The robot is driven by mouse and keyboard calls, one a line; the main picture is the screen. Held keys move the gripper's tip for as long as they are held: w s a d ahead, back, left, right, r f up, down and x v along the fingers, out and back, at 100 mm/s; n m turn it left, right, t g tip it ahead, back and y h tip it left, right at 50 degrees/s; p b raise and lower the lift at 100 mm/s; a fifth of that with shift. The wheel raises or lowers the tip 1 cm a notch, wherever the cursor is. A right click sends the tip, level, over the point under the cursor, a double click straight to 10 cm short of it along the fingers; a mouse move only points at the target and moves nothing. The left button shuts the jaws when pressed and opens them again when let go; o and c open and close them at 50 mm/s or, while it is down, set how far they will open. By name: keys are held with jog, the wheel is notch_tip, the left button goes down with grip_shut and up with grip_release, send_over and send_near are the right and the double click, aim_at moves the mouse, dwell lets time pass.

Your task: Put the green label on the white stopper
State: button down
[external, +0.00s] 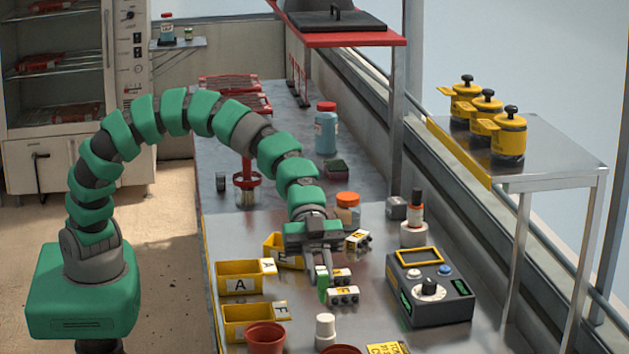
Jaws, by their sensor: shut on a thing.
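My gripper (318,276) points down over the front part of the metal bench. It is shut on the green label (322,290), a small green piece between and just below the fingertips. The white stopper (325,332) stands upright on the bench, nearer the camera and a little below the label in the picture. The label and the stopper are apart. The label's far side is hidden by the fingers.
White blocks with dark knobs (343,296) stand close right of the gripper. Yellow lettered bins (237,283) lie left, with a reddish pot (265,337) in front. A dark control box (430,286) is at right. Some bare bench lies between the stopper and the box.

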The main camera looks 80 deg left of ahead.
aim_at(325, 288)
jog(key=shift+w+d, duration=0.35)
jog(key=shift+w, duration=0.1)
jog(key=shift+f+b, duration=0.35)
jog(key=shift+f, duration=1.4)
jog(key=shift+f, duration=0.1)
jog(key=c, duration=1.3)
grip_release()
jog(key=shift+c, duration=0.2)
jog(key=shift+r, duration=0.2)
jog(key=p+v, duration=0.1)
jog(key=v, duration=1.1)
jog(key=shift+a, duration=0.1)
